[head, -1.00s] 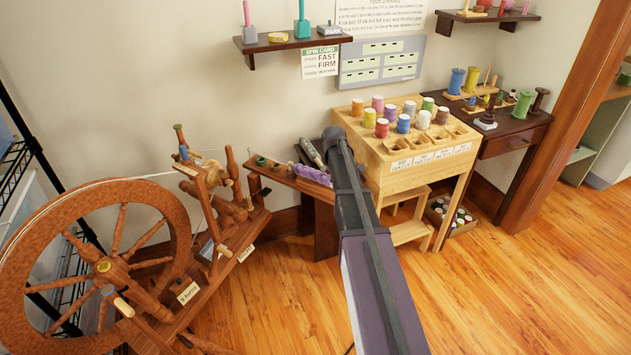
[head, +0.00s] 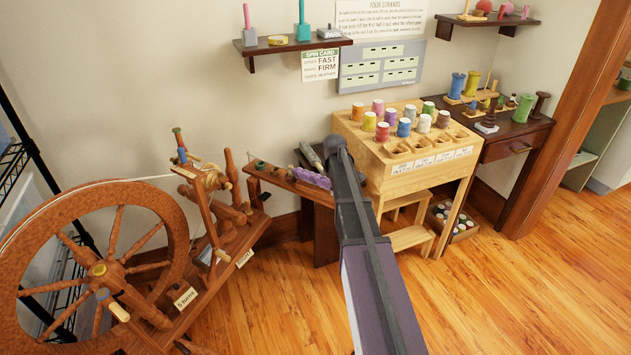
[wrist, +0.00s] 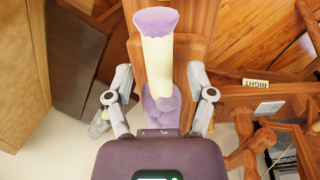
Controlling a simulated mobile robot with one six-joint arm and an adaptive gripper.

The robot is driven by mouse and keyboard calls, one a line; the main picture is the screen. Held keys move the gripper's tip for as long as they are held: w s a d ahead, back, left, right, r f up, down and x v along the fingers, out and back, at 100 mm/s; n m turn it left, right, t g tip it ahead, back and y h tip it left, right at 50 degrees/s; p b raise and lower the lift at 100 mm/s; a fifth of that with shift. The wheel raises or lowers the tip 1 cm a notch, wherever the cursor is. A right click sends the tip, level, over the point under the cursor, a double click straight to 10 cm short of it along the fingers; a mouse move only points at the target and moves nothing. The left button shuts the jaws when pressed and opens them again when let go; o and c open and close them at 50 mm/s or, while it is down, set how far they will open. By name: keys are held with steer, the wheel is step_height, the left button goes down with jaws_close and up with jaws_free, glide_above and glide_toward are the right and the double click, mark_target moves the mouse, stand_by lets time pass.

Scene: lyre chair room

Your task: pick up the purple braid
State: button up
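The purple braid (head: 312,178) lies on a narrow brown wooden ledge (head: 277,176) between the spinning wheel and the pale wooden stand. In the wrist view the braid (wrist: 162,103) runs up the middle, with a pale cream middle section and a flared purple far end. My gripper (wrist: 160,76) is open, with one finger on each side of the braid. Gaps show between the fingers and the braid. In the head view my arm hides most of the gripper.
The spinning wheel (head: 105,268) stands at the left. The pale stand (head: 415,165) with several coloured spools is right of my arm. A dark table (head: 510,138) with spools is farther right. A box of spools (head: 452,221) sits on the floor. The front right floor is clear.

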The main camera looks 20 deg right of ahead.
jaws_close()
steer(key=shift+r, duration=0.15)
step_height(320, 180, up, 3)
steer(key=p, duration=0.3)
steer(key=s+a+r+p, duration=0.1)
steer(key=s+a, duration=0.1)
steer(key=s, duration=0.5)
steer(key=s+a+p, duration=0.1)
steer(key=s, duration=0.7)
steer(key=shift+s+a+r, duration=0.25)
steer(key=shift+a+r, duration=0.1)
steer(key=shift+a, duration=0.05)
